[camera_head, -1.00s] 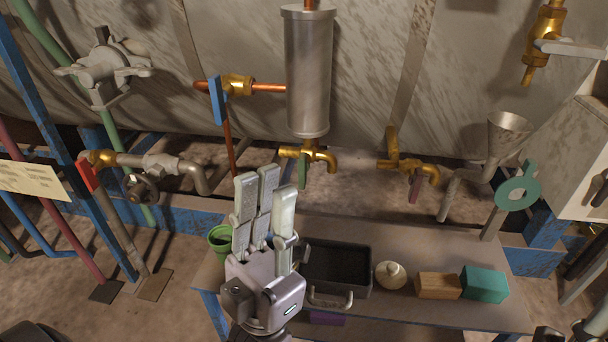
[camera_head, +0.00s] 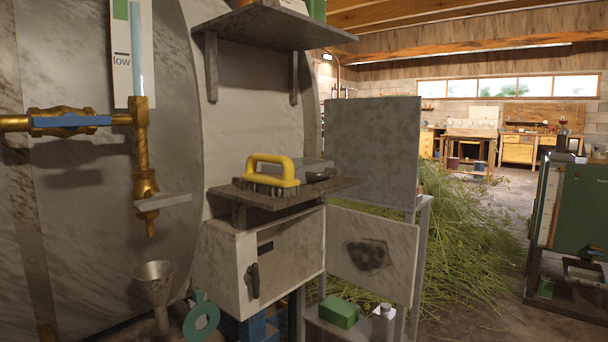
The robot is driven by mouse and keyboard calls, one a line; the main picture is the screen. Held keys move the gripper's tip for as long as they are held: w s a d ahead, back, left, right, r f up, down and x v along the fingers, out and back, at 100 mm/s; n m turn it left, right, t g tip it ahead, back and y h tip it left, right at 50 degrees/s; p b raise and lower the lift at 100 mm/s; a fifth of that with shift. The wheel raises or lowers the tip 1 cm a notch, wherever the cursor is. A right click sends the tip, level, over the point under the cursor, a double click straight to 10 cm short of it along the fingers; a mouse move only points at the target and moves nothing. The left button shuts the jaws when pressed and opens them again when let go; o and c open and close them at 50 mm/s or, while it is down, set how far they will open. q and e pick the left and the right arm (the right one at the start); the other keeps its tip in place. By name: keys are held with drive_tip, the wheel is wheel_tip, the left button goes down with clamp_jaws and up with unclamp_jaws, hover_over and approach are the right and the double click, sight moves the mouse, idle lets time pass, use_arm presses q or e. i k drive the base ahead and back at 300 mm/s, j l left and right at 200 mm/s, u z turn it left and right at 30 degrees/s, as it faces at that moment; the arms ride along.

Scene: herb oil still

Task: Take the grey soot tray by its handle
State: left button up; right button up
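A flat grey object (camera_head: 308,166) lies on a small dark shelf (camera_head: 240,192) in the head view, behind a yellow-handled brush (camera_head: 272,172). A short black handle (camera_head: 321,175) shows at its right front. It looks like the grey soot tray, but the brush hides part of it and I cannot tell for sure. Neither of my grippers is in view.
A pale metal box (camera_head: 228,262) with a dark handle is below the shelf. A soot-marked panel (camera_head: 395,255) stands to its right. A green box (camera_head: 338,312) and a small bottle (camera_head: 383,325) sit lower down. A funnel (camera_head: 155,285) is at left. Cut herbs heap behind.

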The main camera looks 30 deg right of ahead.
sight(308, 170)
drive_tip(key=l+z, duration=0.15)
drive_tip(key=z, duration=0.2)
drive_tip(key=i+l+z, duration=0.1)
drive_tip(key=z, duration=0.25)
